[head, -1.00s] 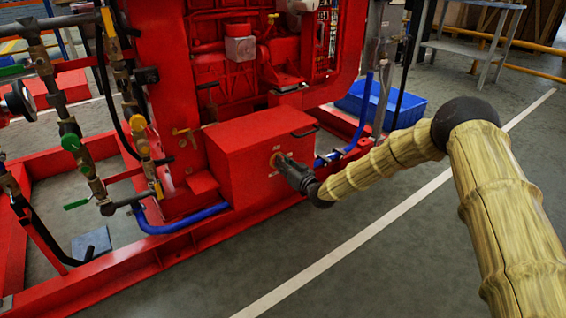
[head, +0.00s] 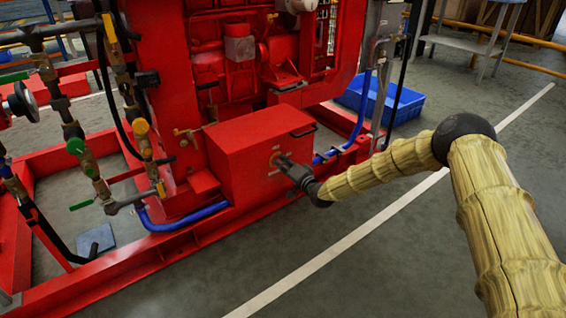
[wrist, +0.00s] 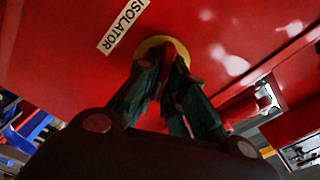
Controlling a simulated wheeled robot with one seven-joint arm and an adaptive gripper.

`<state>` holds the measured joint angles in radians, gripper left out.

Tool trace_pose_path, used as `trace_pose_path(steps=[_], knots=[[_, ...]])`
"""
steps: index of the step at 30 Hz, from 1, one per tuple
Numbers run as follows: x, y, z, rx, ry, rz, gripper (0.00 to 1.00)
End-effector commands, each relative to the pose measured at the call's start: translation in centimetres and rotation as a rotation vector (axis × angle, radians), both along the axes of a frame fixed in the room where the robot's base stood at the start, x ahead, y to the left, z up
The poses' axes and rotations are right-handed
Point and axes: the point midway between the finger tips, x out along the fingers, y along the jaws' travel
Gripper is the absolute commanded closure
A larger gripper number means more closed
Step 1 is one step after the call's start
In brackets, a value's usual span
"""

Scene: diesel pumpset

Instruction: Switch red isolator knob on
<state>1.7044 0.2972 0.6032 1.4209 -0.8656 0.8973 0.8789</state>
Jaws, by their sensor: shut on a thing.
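The red isolator knob (wrist: 176,52) shows in the wrist view on the red box, inside a yellow ring plate (wrist: 152,43). A white "ISOLATOR" label (wrist: 122,26) is beside it. My gripper (wrist: 170,72) is shut on the knob, with its dark fingers on both sides, and they hide most of it. In the head view my gripper (head: 279,160) reaches the front face of the red box (head: 240,170) from the right. The knob's exact angle is hard to tell because the fingers cover it.
The red pumpset frame (head: 120,272) runs along the floor. Pipes and valves (head: 85,165) stand at left. A blue hose (head: 185,217) passes by the box. A blue crate (head: 410,105) is behind. The floor at right is clear.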

Motion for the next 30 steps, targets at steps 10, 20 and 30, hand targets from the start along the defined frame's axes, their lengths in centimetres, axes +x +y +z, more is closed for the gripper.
trace_pose_path(steps=[10, 20, 30], knots=[[0.2, -0.56, -0.33, 0.238, 0.173, -0.007, 1.0], [0.24, -0.62, -0.37, 0.372, 0.268, -0.008, 1.0], [0.26, -0.64, -0.34, 0.411, 0.297, -0.008, 1.0]])
